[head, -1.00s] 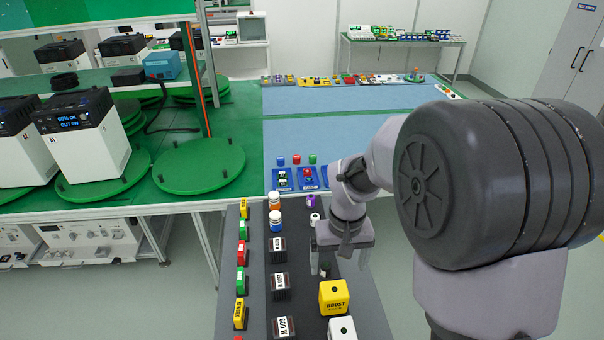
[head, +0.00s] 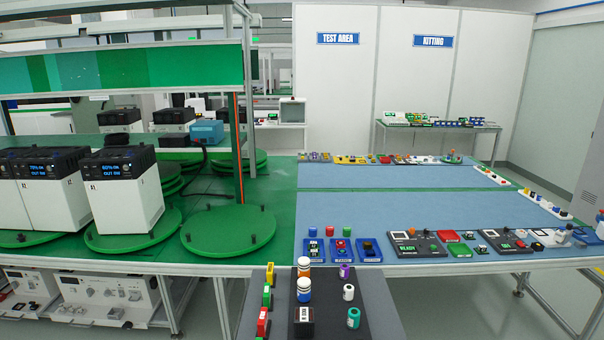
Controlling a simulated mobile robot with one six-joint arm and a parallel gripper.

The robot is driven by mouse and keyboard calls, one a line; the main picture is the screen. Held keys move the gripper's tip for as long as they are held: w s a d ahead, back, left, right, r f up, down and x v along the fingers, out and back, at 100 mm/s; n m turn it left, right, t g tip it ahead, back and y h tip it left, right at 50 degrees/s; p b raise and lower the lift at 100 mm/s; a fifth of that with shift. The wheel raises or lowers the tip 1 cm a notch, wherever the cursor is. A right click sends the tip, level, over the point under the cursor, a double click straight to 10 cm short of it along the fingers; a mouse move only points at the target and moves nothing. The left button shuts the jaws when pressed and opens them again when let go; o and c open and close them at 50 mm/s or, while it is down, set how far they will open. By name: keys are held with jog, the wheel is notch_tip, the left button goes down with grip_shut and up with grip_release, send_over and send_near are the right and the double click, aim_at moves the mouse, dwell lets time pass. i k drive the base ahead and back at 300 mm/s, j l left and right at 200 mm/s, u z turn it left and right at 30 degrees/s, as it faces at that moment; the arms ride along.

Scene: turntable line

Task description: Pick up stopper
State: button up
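No object is clearly marked as the stopper, and I cannot tell which one it is. On the dark panel (head: 379,318) at the bottom stand a purple cylinder (head: 345,271), a white cylinder (head: 348,293) and a teal cylinder (head: 353,318). Left of them are an orange-and-white bottle (head: 304,267) and a blue-and-white bottle (head: 304,290). On the blue table, red (head: 329,231), blue (head: 313,232) and green (head: 346,231) caps stand behind blue trays (head: 370,252). My gripper is not in view.
The blue-topped table (head: 400,205) has a wide clear middle. Several dark modules (head: 416,246) line its front edge. Green round turntables (head: 228,232) and white units with displays (head: 125,205) stand at left. A black block (head: 304,323) is at the bottom edge.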

aim_at(21, 237)
jog(key=u, duration=1.8)
jog(key=i+j+u, duration=0.15)
jog(key=j, duration=0.25)
jog(key=i+j+z, duration=0.5)
jog(key=i+j, duration=1.7)
jog(key=i+l+z, duration=0.1)
jog(key=i+z, duration=0.15)
jog(key=i, duration=0.3)
jog(key=i+z, duration=0.25)
jog(key=i, duration=0.3)
jog(key=i+j+z, duration=0.15)
jog(key=i+z, duration=0.15)
jog(key=i, duration=0.25)
jog(key=i+j+z, duration=0.25)
jog(key=i, duration=0.25)
jog(key=i+j+z, duration=0.25)
jog(key=i+j, duration=0.15)
jog(key=i, duration=0.15)
